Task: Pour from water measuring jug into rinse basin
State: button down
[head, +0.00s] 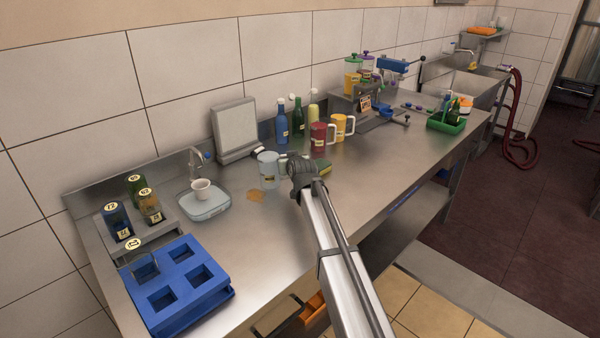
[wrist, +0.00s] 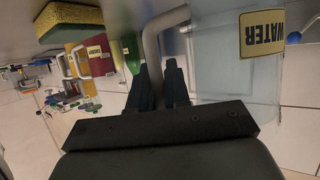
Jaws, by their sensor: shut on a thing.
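The water measuring jug (head: 268,172) is a clear, pale-blue jug standing upright at mid-counter; I cannot tell whether its base touches the counter. In the wrist view, which is upside down, its yellow WATER label (wrist: 262,34) faces the camera. My gripper (head: 288,165) is at the jug's right side. In the wrist view my gripper (wrist: 162,88) is shut on the jug's pale handle (wrist: 153,50). The rinse basin (head: 206,207) is a shallow pale-blue basin left of the jug, under a tap (head: 197,160). A small white cup (head: 202,189) stands in it.
A yellow-green sponge (head: 322,167) lies right beside my gripper. Red (head: 319,136) and yellow (head: 340,127) jugs and several bottles stand behind. An orange-brown patch (head: 256,196) lies between jug and basin. A blue rack (head: 178,285) and labelled containers (head: 118,223) are left.

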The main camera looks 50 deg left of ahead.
aim_at(260, 156)
jog(key=w+a+r+n+g+y, duration=0.1)
jog(key=a+r+n+g, duration=0.1)
jog(key=a, duration=0.5)
jog(key=shift+n+g, duration=0.5)
jog(key=shift+g, duration=0.1)
jog(key=shift+s, duration=0.1)
jog(key=shift+n, duration=0.3)
jog(key=shift+s+a+f, duration=0.1)
jog(key=shift+s+a, duration=0.05)
jog(key=shift+s, duration=0.85)
jog(key=shift+s+a+f, duration=0.15)
jog(key=shift+s, duration=0.85)
jog(key=shift+s+a+f, duration=0.1)
jog(key=shift+s+a, duration=0.05)
jog(key=shift+s, duration=0.85)
jog(key=shift+s+a+r, duration=0.1)
jog(key=shift+s+a, duration=0.05)
jog(key=shift+s, duration=0.4)
jog(key=shift+s, duration=0.15)
jog(key=shift+s+a+r, duration=0.15)
jog(key=shift+s+r, duration=0.05)
jog(key=shift+s, duration=0.85)
